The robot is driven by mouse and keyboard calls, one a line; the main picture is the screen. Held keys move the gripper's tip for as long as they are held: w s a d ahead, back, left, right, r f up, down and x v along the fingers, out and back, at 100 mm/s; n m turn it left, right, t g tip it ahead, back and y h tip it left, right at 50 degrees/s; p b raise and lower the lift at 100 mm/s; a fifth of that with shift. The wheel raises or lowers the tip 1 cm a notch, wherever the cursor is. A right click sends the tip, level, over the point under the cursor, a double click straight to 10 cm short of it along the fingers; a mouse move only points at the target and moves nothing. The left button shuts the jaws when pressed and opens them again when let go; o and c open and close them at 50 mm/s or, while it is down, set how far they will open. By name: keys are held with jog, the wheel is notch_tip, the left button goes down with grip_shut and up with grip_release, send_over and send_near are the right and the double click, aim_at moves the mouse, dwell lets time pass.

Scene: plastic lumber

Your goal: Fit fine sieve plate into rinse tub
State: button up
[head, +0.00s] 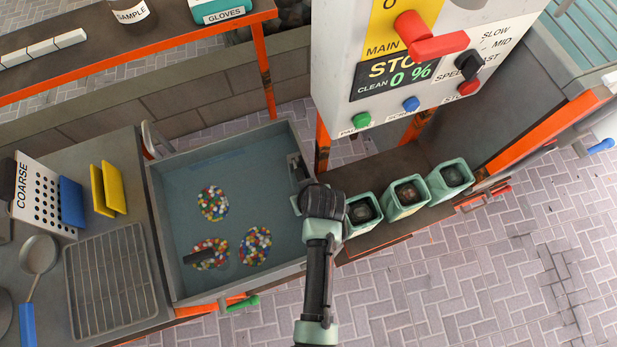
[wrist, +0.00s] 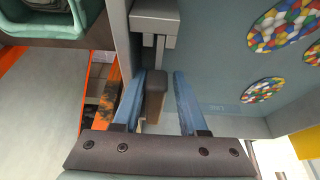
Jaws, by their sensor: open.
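The rinse tub (head: 172,215) is a grey box with bluish water, centre left in the head view. My gripper (head: 303,200) is at its right wall. In the wrist view my gripper (wrist: 158,105) is open, its two blue fingers either side of a dark brown block (wrist: 155,85); I cannot tell whether they touch it. The block is beside the tub wall, near a grey bracket (wrist: 155,25). I cannot tell whether it belongs to the fine sieve plate. No plate marked fine is readable. A white holed plate marked COARSE (head: 45,195) stands on the left bench.
Three round pellet patches (head: 213,203) show in the tub, a dark bar (head: 200,256) over one. Blue (head: 71,201) and yellow (head: 107,189) pieces, a wire rack (head: 110,285) and a ladle (head: 38,256) are left. Three green bins (head: 405,197) and a control panel (head: 400,75) are right.

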jog(key=v, duration=1.3)
jog(key=shift+w+d+f, duration=0.1)
